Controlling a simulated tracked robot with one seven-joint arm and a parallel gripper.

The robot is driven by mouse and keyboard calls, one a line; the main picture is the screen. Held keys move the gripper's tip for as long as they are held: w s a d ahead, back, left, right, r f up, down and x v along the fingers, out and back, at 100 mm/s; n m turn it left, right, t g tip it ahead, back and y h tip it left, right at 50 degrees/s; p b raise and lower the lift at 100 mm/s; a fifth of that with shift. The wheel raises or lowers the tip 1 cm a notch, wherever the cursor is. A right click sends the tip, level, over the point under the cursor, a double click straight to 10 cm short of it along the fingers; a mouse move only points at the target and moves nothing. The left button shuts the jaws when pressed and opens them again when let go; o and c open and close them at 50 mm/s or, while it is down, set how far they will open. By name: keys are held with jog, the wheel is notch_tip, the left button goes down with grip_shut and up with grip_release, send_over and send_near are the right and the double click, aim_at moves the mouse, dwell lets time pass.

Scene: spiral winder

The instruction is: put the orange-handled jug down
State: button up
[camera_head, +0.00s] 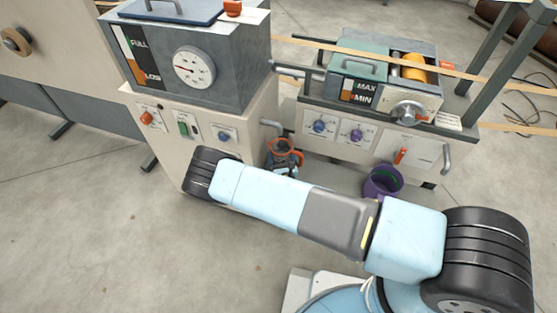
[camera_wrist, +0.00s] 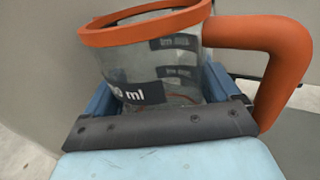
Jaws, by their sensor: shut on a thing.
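The orange-handled jug (camera_head: 284,147) is a clear vessel with an orange rim and handle. It is between the two machine cabinets, below a grey outlet pipe (camera_head: 271,126). In the wrist view the jug (camera_wrist: 145,32) fills the middle, with dark volume labels on its wall and its handle to the right. My gripper (camera_wrist: 160,100) is shut around the jug's body, with blue fingers on both sides. The arm hides the jug's lower part in the head view. The base of the jug is out of sight, so I cannot tell whether it touches anything below.
The left cabinet (camera_head: 211,125) with a round gauge stands close beside the jug. The right cabinet (camera_head: 330,148) carries dials and an orange lever. A purple bucket (camera_head: 382,183) stands right of the jug. The grey floor (camera_head: 90,230) at the front left is clear.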

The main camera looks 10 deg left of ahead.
jog(key=shift+f, duration=0.75)
jog(key=shift+a+f, duration=0.15)
jog(key=shift+f, duration=0.25)
jog(key=shift+f, duration=0.1)
jog(key=o, duration=0.8)
jog(key=shift+s, duration=0.1)
jog(key=v, duration=1.1)
jog(key=shift+s+d, duration=0.3)
